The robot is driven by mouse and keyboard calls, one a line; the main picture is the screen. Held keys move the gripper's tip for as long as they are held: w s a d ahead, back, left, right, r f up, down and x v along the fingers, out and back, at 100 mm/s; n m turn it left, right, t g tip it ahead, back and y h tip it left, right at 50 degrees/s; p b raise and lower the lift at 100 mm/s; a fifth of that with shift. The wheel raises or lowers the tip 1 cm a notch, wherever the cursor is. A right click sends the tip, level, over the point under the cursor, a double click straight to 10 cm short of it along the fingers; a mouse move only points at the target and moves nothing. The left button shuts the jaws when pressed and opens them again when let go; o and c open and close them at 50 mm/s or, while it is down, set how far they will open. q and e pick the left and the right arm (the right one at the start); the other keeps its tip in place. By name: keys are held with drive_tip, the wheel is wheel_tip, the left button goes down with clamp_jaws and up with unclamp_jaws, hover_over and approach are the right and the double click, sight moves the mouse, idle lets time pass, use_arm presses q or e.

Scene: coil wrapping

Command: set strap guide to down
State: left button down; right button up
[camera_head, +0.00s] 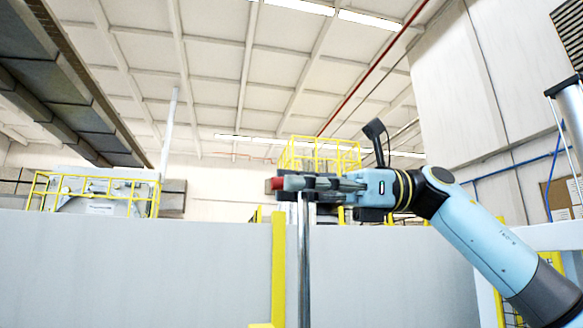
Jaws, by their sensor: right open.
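My right gripper (300,184) comes in from the right with its fingers pointing left. It is open, seen nearly edge-on, level with the top of an upright metal rod (304,265). A small red piece (277,184) shows at the fingertips; I cannot tell whether it is part of the gripper or a separate thing. I cannot tell whether the fingers touch the rod. No part is clearly recognisable as the strap guide, so its position cannot be read. My left gripper is not in view.
A grey wall panel (130,265) with a yellow post (279,270) spans the lower view. Yellow railings (320,153) stand behind it, with more at left (95,190). A metal cylinder with a blue hose (573,110) stands at far right. The space left of the gripper looks clear.

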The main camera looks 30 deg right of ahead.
drive_tip(key=shift+w+a, duration=0.15)
drive_tip(key=shift+a, duration=0.35)
clamp_jaws()
